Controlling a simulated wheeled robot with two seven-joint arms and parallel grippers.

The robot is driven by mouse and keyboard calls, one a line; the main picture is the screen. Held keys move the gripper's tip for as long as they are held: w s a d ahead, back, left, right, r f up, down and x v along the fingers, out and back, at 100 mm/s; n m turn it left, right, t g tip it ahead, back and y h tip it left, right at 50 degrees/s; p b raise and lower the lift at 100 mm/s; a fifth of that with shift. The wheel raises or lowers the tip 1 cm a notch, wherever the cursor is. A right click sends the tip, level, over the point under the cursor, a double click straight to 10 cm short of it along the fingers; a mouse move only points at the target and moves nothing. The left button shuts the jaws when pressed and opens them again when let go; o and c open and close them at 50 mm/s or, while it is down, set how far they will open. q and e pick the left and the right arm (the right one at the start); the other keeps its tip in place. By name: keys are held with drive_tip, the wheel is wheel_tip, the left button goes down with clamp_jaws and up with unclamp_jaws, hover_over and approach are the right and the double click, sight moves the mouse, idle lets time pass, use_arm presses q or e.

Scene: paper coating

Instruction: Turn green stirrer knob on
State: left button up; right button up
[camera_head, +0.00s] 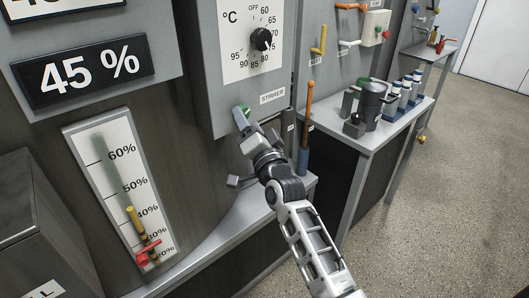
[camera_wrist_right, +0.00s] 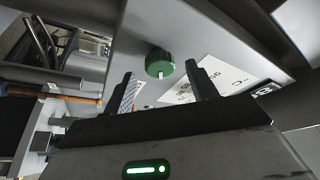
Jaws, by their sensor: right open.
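The green stirrer knob (camera_head: 243,111) sits low on the grey control box, left of the "STIRRER" label, partly covered by my right gripper in the head view. In the right wrist view the round green knob (camera_wrist_right: 159,64) has a white pointer mark and lies between the two dark fingertips. My right gripper (camera_head: 245,122) is at the knob; its fingers (camera_wrist_right: 161,72) are open, one on each side. I cannot tell whether they touch the knob. My left gripper is not in view.
The black temperature dial (camera_head: 261,39) is above the knob on the same box. A percent gauge (camera_head: 118,187) and a 45 % display (camera_head: 83,72) are at left. An orange-handled tool (camera_head: 307,115) stands right of my gripper. A side table (camera_head: 387,131) holds several containers.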

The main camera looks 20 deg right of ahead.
drive_tip(key=b+v, duration=0.1)
drive_tip(key=v, duration=1.2)
drive_tip(key=shift+s+b, duration=0.3)
drive_tip(key=shift+b, duration=0.1)
drive_tip(key=s+a+f+n+g+y, duration=0.1)
drive_tip(key=s+a+f+n+g, duration=0.1)
drive_tip(key=s+f+n+g, duration=0.3)
drive_tip(key=s+a+f+n+g+y, duration=0.1)
drive_tip(key=s+f+n+g, duration=0.4)
drive_tip(key=s+f, duration=0.7)
wheel_tip(320, 180, down, 8)
drive_tip(key=a+n, duration=0.1)
drive_tip(key=n, duration=0.1)
drive_tip(key=shift+s+n+g, duration=0.3)
drive_tip(key=shift+s, duration=0.1)
